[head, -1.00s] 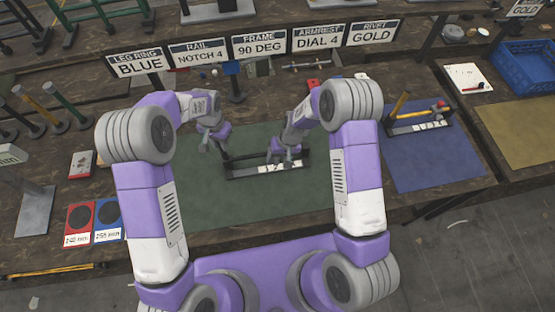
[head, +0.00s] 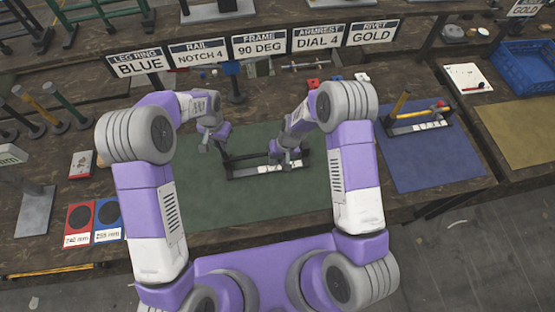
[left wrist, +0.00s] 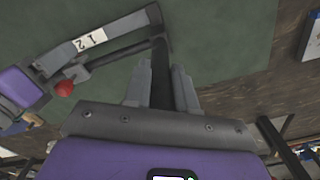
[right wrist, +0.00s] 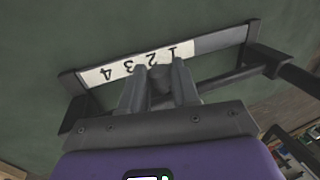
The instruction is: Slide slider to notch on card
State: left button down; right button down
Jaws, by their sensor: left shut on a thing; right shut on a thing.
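The card (head: 200,53) at the back reads "RAIL NOTCH 4". A dark rail fixture (head: 238,174) lies on the green mat, with a white strip (right wrist: 125,67) numbered 1 to 4. My left gripper (head: 216,146) is shut on a dark upright post (left wrist: 160,75) at the rail's left end. My right gripper (head: 285,160) is shut on the dark slider (right wrist: 160,84) on the rail's bar.
A blue mat (head: 425,170) at the right holds a similar rail (head: 405,130) with a yellow post. Red and blue pads (head: 108,214) lie at the front left. Other cards stand along the back. The green mat (head: 240,208) is clear in front of the rail.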

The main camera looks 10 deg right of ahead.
jog(key=shift+d, duration=0.15)
jog(key=d, duration=0.7)
jog(key=c, duration=0.8)
grip_release()
jog(key=v, duration=1.2)
jog(key=shift+c, duration=0.2)
